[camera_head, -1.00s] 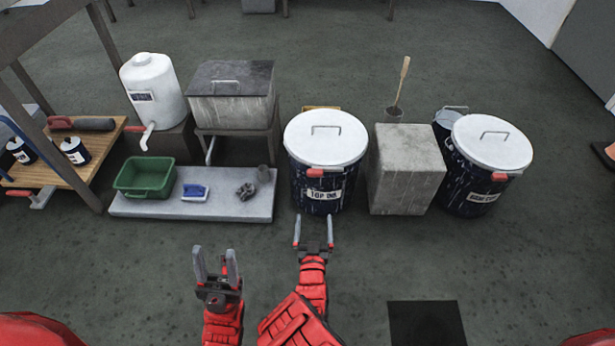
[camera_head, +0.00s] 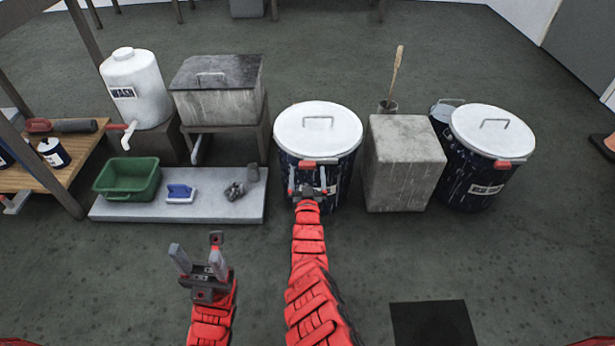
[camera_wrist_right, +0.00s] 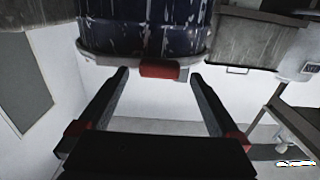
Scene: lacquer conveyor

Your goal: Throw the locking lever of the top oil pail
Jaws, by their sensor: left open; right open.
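The top oil pail (camera_head: 340,180) is dark and paint-flecked, with a white lid (camera_head: 318,128). Its red locking lever (camera_head: 308,163) sits at the front under the lid rim. My right gripper (camera_head: 308,182) is open in front of the pail, just below the lever, and hides most of the label. In the right wrist view, which shows the pail (camera_wrist_right: 145,35) upside down, the red lever (camera_wrist_right: 159,70) lies between and just beyond the open fingertips (camera_wrist_right: 158,75), with nothing held. My left gripper (camera_head: 197,256) is open and empty over the floor, front left.
A concrete block (camera_head: 404,165) stands right of the pail, then a second lidded pail (camera_head: 465,185) with a red lever. To the left are a low slab (camera_head: 215,208) with a green tub (camera_head: 128,180) and a grey tank (camera_head: 220,105).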

